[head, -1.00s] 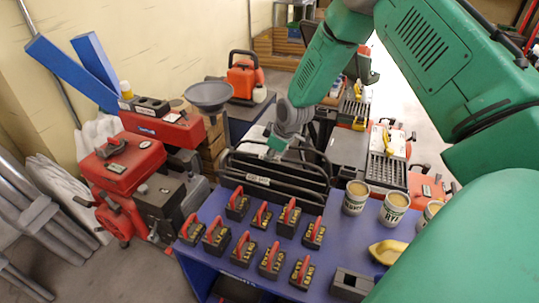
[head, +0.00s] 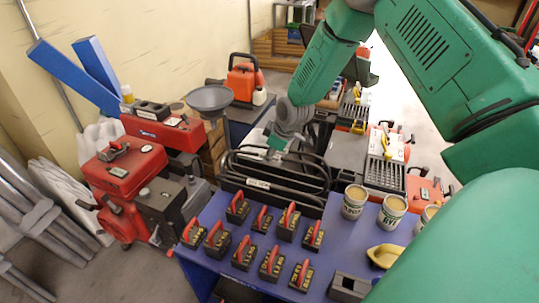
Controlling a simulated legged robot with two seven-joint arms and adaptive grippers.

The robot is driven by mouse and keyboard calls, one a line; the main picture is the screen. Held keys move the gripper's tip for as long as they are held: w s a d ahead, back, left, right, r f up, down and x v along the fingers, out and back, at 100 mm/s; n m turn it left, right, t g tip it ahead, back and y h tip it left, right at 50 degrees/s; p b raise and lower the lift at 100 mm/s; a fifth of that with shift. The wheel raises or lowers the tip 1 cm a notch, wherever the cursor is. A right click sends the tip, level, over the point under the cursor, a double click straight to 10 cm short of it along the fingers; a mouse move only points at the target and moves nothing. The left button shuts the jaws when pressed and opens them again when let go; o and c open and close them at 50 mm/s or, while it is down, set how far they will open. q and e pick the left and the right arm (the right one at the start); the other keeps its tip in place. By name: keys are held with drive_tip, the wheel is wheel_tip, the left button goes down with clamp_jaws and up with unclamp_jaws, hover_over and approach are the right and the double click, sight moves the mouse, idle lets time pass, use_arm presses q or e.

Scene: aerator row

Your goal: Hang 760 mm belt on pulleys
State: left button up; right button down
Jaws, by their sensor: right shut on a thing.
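My right gripper (head: 277,146) is at the far edge of the blue table, just above the black looped bars or belts of a dark rack. Its fingers are small and partly hidden. It is shut on a thin black loop that looks like a belt (head: 262,155). I cannot tell this loop well from the other dark loops, nor read its size. The dark rack (head: 258,184) carries a small white label. I cannot make out the pulleys for certain. My left gripper is not in view.
The blue table (head: 225,268) carries several dark blocks with red handles (head: 243,254), several cans (head: 392,211), a yellow dish (head: 385,255) and a grey box (head: 350,286). Red machines (head: 130,180) stand at left, with a grey funnel (head: 210,99) behind.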

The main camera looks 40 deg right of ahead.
wheel_tip(320, 180, up, 10)
drive_tip(key=p, duration=0.8)
drive_tip(key=shift+f, duration=0.1)
